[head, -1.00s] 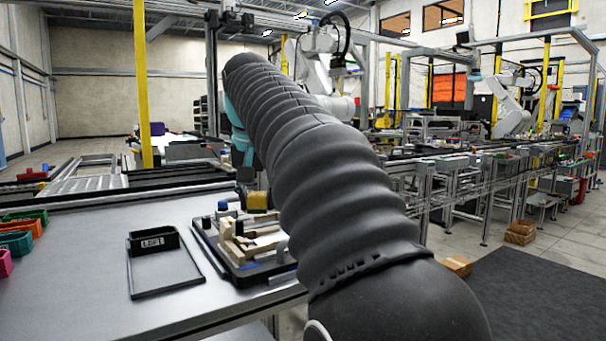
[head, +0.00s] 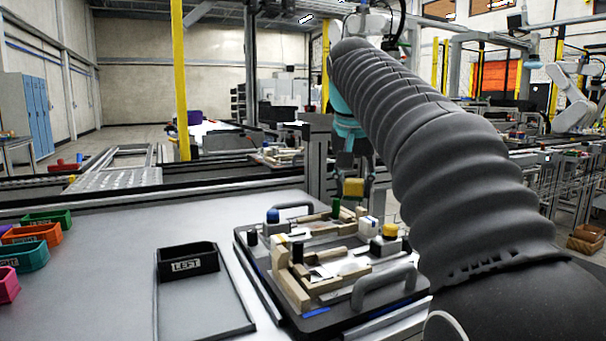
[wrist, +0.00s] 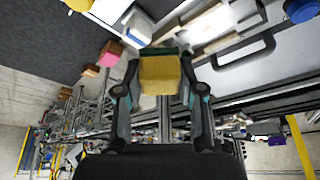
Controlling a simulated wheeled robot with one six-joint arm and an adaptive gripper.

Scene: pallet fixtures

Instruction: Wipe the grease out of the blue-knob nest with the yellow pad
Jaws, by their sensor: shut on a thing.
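My gripper (head: 353,176) is shut on the yellow pad (head: 353,188) and holds it above the far right part of the black pallet (head: 244,262). In the wrist view the yellow pad (wrist: 160,76) sits between both fingers. The blue knob (head: 273,216) stands at the pallet's far left corner, left of my gripper. It also shows in the wrist view (wrist: 301,10) at the top right. A yellow knob (head: 390,231) stands on the right side. The nest's inside is partly hidden by blocks, and I cannot make out grease.
Small coloured bins line the left edge. The table between is clear.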

